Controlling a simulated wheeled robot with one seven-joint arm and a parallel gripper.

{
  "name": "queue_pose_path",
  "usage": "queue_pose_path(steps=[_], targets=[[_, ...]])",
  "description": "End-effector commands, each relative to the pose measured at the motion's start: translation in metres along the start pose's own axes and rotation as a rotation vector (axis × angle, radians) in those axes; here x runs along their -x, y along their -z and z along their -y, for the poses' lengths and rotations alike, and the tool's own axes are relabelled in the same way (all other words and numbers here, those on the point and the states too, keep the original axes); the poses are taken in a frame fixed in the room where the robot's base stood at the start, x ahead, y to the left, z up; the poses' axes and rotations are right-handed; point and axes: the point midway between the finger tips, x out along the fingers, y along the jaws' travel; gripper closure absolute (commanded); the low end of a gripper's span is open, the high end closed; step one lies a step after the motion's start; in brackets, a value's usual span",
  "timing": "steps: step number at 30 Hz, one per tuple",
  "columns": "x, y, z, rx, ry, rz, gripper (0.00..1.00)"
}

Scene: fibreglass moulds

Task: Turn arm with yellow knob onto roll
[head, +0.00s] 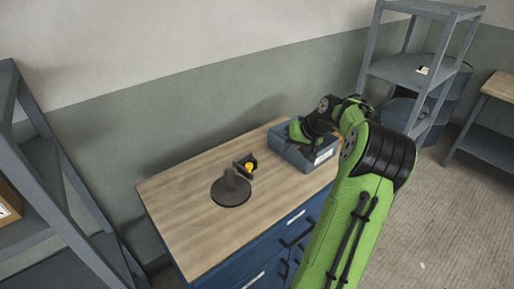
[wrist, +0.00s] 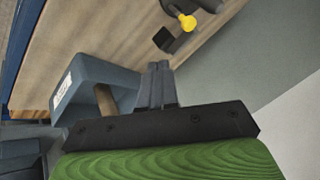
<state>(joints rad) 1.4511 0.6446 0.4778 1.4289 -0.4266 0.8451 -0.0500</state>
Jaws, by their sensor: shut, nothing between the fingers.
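The dark dispenser (head: 230,190) stands on the wooden top with a round base and short post. Its arm with the yellow knob (head: 249,167) sticks out at the upper right of the post. In the wrist view the yellow knob (wrist: 187,22) shows at the top, beside dark parts of the dispenser. I cannot make out a separate roll. My gripper (wrist: 159,68) is shut and empty, its fingers pointing toward the dispenser side but apart from it. In the head view my gripper (head: 300,147) is over the blue-grey bin, to the right of the knob.
The blue-grey bin (head: 325,157) with a white label stands at the back right of the wooden top (head: 180,222), close to my gripper. The top left of the dispenser is clear. Grey shelves (head: 402,72) stand at the right, another rack (head: 60,180) at the left.

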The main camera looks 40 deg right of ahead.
Motion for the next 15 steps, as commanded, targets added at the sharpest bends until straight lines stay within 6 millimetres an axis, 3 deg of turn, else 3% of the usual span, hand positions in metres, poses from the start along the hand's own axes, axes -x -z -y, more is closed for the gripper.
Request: queue_pose_path(steps=[15], targets=[[-0.106,-0.002,0.004,0.003,0.004,0.005,1.00]])
